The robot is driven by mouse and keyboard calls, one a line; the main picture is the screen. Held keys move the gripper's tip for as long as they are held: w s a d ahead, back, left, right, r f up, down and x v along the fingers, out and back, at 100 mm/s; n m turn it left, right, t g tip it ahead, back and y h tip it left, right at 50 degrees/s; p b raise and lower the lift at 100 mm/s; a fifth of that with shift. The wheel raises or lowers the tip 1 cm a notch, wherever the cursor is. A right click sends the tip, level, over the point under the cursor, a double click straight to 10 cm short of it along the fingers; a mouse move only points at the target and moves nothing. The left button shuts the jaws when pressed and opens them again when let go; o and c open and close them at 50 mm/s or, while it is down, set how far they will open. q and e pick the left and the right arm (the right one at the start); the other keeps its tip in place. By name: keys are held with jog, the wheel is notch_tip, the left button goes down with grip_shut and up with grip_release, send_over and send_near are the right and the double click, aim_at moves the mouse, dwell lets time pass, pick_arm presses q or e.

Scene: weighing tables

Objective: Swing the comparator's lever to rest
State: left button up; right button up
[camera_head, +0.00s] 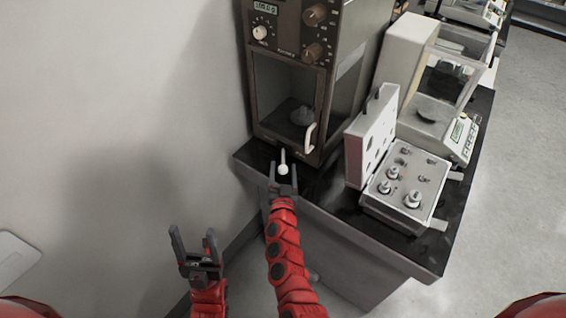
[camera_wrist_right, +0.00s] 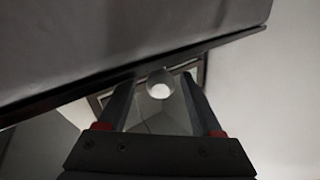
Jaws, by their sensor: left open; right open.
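The comparator (camera_head: 291,110) is a tall dark brown cabinet with a glass-fronted chamber, standing at the left end of the black table. Its lever (camera_head: 283,168) sticks out low at the front and ends in a pale round knob. The knob also shows in the right wrist view (camera_wrist_right: 160,88), between the two fingers. My right gripper (camera_head: 283,178) is open at the lever, its fingers on either side of the knob. I cannot tell whether they touch it. My left gripper (camera_head: 193,240) is open and empty, away to the left in front of the wall.
An open case of weights (camera_head: 408,188) stands on the table right of the comparator, its lid (camera_head: 371,138) upright. A white balance (camera_head: 428,80) stands behind it. The table's front edge (camera_head: 340,225) is below the right gripper. A pale wall (camera_head: 120,110) closes the left side.

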aim_at(283, 160)
jog(key=shift+w, duration=1.25)
grip_shut()
dwell(0.6)
